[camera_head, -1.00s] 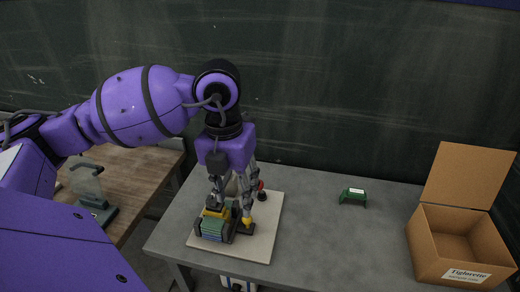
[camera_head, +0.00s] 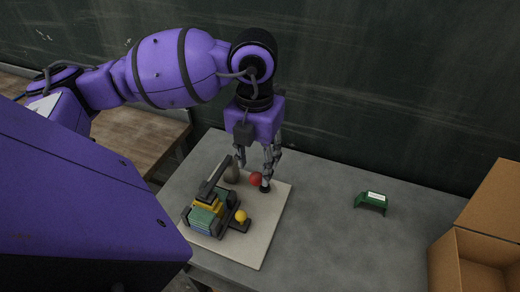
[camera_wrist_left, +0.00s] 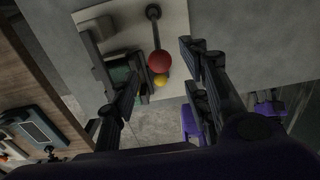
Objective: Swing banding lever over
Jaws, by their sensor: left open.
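The banding device (camera_head: 219,206) stands on a pale board (camera_head: 262,238) on the grey table, holding a stack of green and yellow pieces. A lever with a red ball knob (camera_head: 255,179) is at its far right side. In the left wrist view the red knob (camera_wrist_left: 159,61) ends a dark rod, next to a yellow knob (camera_wrist_left: 161,80). The yellow knob (camera_head: 240,216) also shows in the head view at the device's front right. My left gripper (camera_head: 254,171) is open around the red knob's place; contact cannot be told. My right gripper is out of view.
A green bracket-like part (camera_head: 370,202) lies on the table to the right. An open cardboard box (camera_head: 447,262) stands at the right edge. A wooden table (camera_head: 140,139) is at the left. The table between board and box is clear apart from the green part.

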